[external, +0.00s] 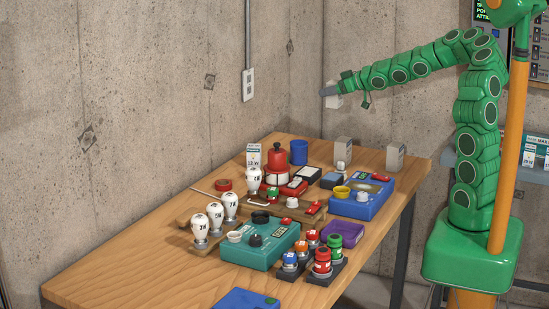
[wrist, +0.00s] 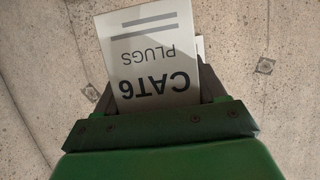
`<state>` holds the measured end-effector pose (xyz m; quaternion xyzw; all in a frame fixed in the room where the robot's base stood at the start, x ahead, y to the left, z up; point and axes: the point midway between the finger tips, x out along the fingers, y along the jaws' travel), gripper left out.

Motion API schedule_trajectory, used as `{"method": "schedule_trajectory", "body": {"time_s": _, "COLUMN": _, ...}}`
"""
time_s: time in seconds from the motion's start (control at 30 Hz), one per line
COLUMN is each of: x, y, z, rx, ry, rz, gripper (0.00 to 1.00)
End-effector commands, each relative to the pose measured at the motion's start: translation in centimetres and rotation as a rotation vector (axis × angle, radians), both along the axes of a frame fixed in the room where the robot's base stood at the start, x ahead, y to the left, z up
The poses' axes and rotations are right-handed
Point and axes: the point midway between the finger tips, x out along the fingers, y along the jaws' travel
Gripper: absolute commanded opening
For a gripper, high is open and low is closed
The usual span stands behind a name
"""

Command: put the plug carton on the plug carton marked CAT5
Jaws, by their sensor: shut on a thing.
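My gripper (external: 338,91) is shut on a pale plug carton (external: 333,101), held up in the air by the wall, above the far end of the table. In the wrist view the carton (wrist: 152,50) lies between the fingers of my gripper (wrist: 158,92); its print reads CAT6 PLUGS, upside down. Two similar grey-white cartons stand on the table: one at the back (external: 343,148) with a small white thing in front of it, and one near the right corner (external: 395,158). I cannot read a CAT5 mark on either; both are below my gripper.
Concrete walls stand close behind. A shelf (external: 513,168) is at the right.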

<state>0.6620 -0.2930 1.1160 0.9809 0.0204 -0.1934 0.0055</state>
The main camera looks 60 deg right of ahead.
Motion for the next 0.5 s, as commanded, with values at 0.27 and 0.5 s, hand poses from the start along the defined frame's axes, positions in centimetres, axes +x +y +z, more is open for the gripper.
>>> {"method": "schedule_trajectory", "body": {"time_s": 0.27, "x": -0.14, "y": 0.25, "z": 0.11, "rx": -0.001, "ry": 0.003, "rz": 0.011, "gripper": 0.36}}
{"method": "schedule_trajectory", "body": {"time_s": 0.5, "x": -0.42, "y": 0.72, "z": 0.43, "rx": -0.003, "ry": 0.006, "rz": 0.033, "gripper": 0.36}}
